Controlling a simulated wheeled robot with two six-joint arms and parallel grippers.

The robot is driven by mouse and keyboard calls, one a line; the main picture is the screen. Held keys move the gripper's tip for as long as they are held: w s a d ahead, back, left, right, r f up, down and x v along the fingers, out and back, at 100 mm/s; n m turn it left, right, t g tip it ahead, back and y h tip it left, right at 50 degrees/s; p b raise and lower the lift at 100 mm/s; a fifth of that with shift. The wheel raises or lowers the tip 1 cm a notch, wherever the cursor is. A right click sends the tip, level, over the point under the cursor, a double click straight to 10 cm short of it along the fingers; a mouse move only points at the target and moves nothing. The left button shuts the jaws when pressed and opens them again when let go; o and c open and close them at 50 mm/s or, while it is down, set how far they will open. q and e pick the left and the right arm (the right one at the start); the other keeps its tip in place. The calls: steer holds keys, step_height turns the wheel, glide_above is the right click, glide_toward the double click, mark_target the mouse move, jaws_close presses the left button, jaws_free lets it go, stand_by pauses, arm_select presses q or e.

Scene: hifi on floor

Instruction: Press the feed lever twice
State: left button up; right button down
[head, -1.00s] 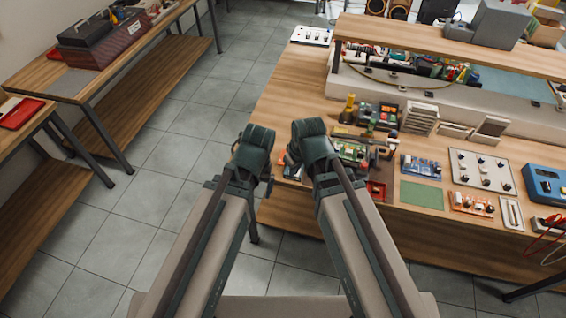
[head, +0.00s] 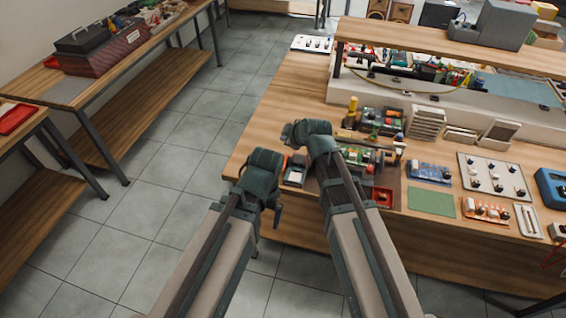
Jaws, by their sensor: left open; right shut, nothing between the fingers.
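I cannot make out the feed lever for certain. A small device with green and metal parts (head: 363,156) sits on the workbench (head: 285,88), just right of my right arm, which covers part of it. My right gripper (head: 291,134) is shut and empty above the bench's left part. My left gripper (head: 276,210) is open and empty, lower in the picture, at the bench's near left edge. Its fingers are small and partly hidden by its own wrist.
A red tray (head: 383,197), a green mat (head: 432,202), a blue board (head: 428,173) and a white panel with knobs (head: 494,178) lie to the right. A yellow-topped item (head: 352,105) stands behind. The bench's left end is bare.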

steer(key=shift+f, duration=0.15)
steer(key=b, duration=0.9)
glide_toward(283, 160)
steer(key=w+f, duration=0.1)
steer(key=w+a+f, duration=0.1)
steer(key=w, duration=0.1)
steer(key=w+a+f, duration=0.1)
steer(key=shift+w+a, duration=0.15)
steer(key=shift+w, duration=0.15)
stand_by(1.0)
steer(key=shift+f+b, duration=0.35)
steer(key=shift+f+b, duration=0.7)
steer(key=shift+b, duration=0.05)
stand_by(0.8)
steer(key=shift+r, duration=0.1)
steer(key=shift+r+p, duration=1.1)
steer(key=shift+p, duration=0.1)
